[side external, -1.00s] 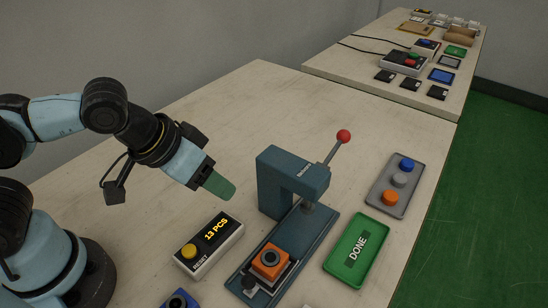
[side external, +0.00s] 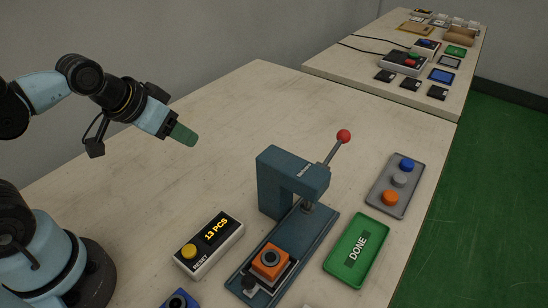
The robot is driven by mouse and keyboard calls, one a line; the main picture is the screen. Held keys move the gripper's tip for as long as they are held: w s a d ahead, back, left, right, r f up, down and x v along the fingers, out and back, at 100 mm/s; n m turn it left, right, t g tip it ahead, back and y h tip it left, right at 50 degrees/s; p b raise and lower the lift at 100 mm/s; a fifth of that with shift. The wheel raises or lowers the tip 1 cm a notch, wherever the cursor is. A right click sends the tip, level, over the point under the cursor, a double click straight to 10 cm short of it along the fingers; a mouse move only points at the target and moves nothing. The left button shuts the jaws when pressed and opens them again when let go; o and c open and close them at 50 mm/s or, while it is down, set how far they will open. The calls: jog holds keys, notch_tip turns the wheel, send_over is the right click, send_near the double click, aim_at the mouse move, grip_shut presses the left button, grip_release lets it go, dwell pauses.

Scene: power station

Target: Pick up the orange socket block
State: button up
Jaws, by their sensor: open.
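The orange socket block (side external: 270,262) sits in the holder at the front of the blue-grey press (side external: 283,180), on the press's base. It has a dark ring on top. My gripper (side external: 184,134) is up and to the left of the press, raised above the table and well apart from the block. Its green fingers are seen from the side, they are open, and I see nothing held between them. The press's lever with a red knob (side external: 344,136) stands up to the right.
A counter box (side external: 210,244) reading "13 PCS" with a yellow button is left of the press. A green DONE tray (side external: 358,249) and a grey tray (side external: 395,186) with blue, grey and orange pieces are right. A blue block (side external: 179,300) shows at the bottom edge. The table behind the press is clear.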

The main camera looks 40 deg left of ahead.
jog(key=shift+o, duration=0.3)
jog(key=o, duration=0.4)
jog(key=shift+o, duration=0.2)
jog(key=g, duration=0.7)
send_over(270, 258)
jog(key=shift+f, duration=5.7)
